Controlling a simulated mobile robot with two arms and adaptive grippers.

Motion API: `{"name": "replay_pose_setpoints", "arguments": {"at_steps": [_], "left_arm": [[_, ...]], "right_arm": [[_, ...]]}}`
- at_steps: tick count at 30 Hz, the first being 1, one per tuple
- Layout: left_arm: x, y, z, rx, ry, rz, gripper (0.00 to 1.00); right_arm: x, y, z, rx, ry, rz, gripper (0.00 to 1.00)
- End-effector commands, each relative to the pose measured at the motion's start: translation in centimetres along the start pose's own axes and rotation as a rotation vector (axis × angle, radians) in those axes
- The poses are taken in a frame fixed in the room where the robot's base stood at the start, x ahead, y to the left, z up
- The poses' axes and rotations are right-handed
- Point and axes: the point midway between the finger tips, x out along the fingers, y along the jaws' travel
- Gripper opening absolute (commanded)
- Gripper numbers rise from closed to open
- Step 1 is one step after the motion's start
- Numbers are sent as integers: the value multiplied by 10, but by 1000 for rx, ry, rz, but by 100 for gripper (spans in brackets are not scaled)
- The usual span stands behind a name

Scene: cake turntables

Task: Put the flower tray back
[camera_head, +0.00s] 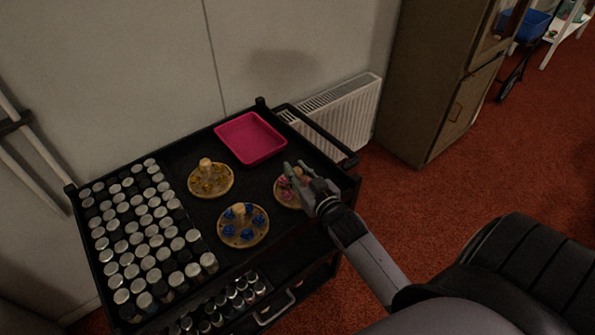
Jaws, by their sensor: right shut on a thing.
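Three round wooden flower trays are on the black cart's top. One with yellow flowers (211,180) and an upright wooden peg is at the back left. One with blue flowers (243,226) and a peg is at the front. The third, with pink flowers (284,188), is at the right, partly hidden by my right gripper (300,174). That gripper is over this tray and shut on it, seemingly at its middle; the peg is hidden. I cannot tell whether the tray touches the cart top. My left gripper is not in view.
The black cart (184,172) has a raised rim. A square pink bin (250,138) stands at its back, and many lidded jars (137,228) fill its left side. A white radiator (340,113) and a brown cabinet (436,75) are behind.

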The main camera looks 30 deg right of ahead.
Motion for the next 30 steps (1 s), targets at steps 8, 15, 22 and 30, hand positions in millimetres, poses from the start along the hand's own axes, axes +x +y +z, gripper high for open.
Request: {"name": "replay_pose_setpoints", "arguments": {"at_steps": [8,15,22,30], "left_arm": [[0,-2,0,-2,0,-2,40],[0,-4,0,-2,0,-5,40],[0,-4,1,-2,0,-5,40],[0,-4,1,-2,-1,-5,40]], "right_arm": [[0,0,2,0,0,0,27],[0,0,2,0,0,0,42],[0,0,2,0,0,0,42],[-20,0,1,0,-2,0,42]]}}
